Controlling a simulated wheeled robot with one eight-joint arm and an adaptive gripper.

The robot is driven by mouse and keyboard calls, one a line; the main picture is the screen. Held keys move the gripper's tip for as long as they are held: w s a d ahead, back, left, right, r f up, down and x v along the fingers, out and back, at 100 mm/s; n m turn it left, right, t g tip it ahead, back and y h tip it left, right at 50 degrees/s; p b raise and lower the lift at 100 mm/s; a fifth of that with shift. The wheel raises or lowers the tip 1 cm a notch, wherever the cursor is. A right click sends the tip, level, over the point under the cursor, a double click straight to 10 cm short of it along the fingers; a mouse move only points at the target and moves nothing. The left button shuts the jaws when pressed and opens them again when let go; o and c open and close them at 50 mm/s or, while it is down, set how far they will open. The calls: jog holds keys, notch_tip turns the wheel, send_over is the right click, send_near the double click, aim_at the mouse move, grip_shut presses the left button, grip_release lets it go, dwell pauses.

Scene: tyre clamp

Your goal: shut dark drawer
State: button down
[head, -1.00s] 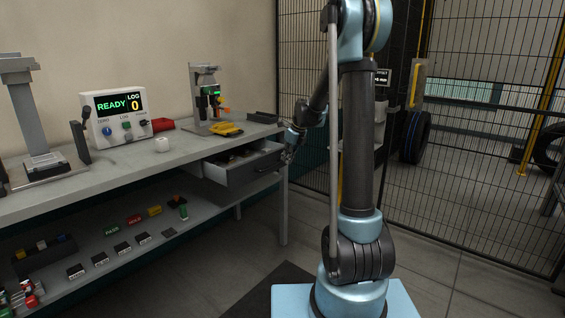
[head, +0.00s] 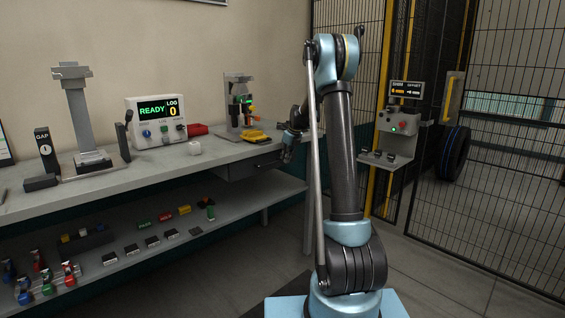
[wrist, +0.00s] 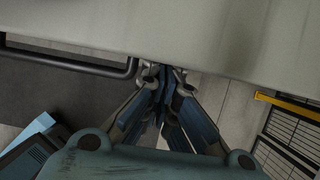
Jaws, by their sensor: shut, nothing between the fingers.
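The dark drawer (head: 242,166) sits under the right end of the workbench. Its front now lies about flush beneath the bench top, and its inside is not visible. I cannot tell if a small gap is left. In the wrist view its dark bar handle (wrist: 75,62) sticks out from under the bench edge at the left. My gripper (head: 287,152) is at the bench's right end, beside the drawer front. In the wrist view my gripper (wrist: 163,74) is shut and empty, with its fingertips close to the handle's right end. Contact is unclear.
A lower shelf (head: 170,252) holds small blocks. A mesh fence (head: 500,200) stands at the right.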

jog(key=s+d+r, duration=0.5)
jog(key=s+r, duration=0.1)
jog(key=r, duration=0.3)
jog(key=s+r+n, duration=0.3)
jog(key=s+n, duration=0.4)
jog(key=s, duration=0.9)
jog(key=s+d+f+n+g+h, duration=0.1)
jog(key=s+f+n, duration=0.2)
jog(key=s+n, duration=0.7)
jog(key=s+d+f+n+h, duration=0.1)
jog(key=s+f+n, duration=0.3)
jog(key=s, duration=1.3)
jog(key=s+d+f+n, duration=0.1)
jog(key=s+f+n, duration=0.6)
jog(key=s+f, duration=0.2)
jog(key=s, duration=0.2)
jog(key=shift+s+d+f+h, duration=0.2)
jog(key=shift+s+d+h, duration=0.05)
jog(key=shift+s+h, duration=0.15)
